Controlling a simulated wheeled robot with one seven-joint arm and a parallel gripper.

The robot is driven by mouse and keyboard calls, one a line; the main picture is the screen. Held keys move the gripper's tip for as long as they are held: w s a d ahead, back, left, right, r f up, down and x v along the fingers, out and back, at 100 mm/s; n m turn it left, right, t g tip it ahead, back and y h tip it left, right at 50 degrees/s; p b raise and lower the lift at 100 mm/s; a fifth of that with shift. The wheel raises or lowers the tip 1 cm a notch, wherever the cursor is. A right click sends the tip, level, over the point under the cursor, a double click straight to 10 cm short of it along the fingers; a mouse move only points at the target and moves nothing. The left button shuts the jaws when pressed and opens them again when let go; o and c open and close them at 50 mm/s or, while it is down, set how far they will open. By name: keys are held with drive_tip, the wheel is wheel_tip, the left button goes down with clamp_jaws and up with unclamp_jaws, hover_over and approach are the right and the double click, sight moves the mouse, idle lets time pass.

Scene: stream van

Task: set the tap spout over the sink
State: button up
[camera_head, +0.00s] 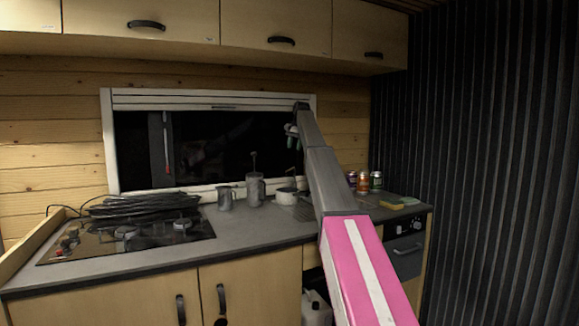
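My gripper (291,139) is small and dark at the far end of my raised arm, in front of the window and above the back of the counter. It points downward, and I cannot make out whether its fingers are apart. A grey ridged surface (303,209), possibly part of the sink or its drainer, shows in the counter just left of my arm. My arm hides the counter to the right of it. I cannot make out the tap or its spout.
A pale pot (286,197), a grey mug (225,199) and a grey canister (255,189) stand at the back of the counter. A hob (130,238) and a coiled black cable (140,205) are left. Several cans (363,183) and a yellow sponge (391,205) are right.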

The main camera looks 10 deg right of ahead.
drive_tip(key=f, duration=0.3)
drive_tip(key=a+f, duration=0.1)
drive_tip(key=f, duration=0.6)
drive_tip(key=shift+w+a+f, duration=0.25)
drive_tip(key=shift+w+a, duration=0.15)
clamp_jaws()
